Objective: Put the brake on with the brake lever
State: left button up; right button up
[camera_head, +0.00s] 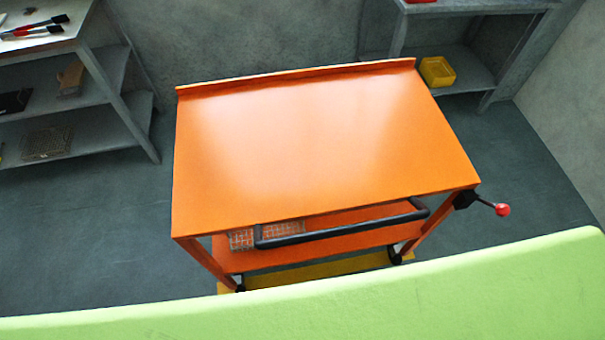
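The brake lever (485,202) sticks out from the front right corner of an orange cart (310,150). It has a black pivot, a thin rod and a red ball knob (502,210), and it points right and slightly down in the picture. The cart's top is bare, with a raised lip at its far edge. A black push handle (340,228) runs along the near side. Black castors (395,256) show below the lower shelf. Neither of my grippers is in view.
A wire basket (268,236) sits on the cart's lower shelf. A yellow strip (330,268) lies at floor level beneath the cart. Grey shelving (100,80) stands at left; another rack (470,72) with a yellow bin (437,72) stands at back right. Floor right of the cart is clear.

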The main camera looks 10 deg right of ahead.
aim_at(502, 210)
jog(key=l+z, duration=0.2)
jog(key=z, duration=1.75)
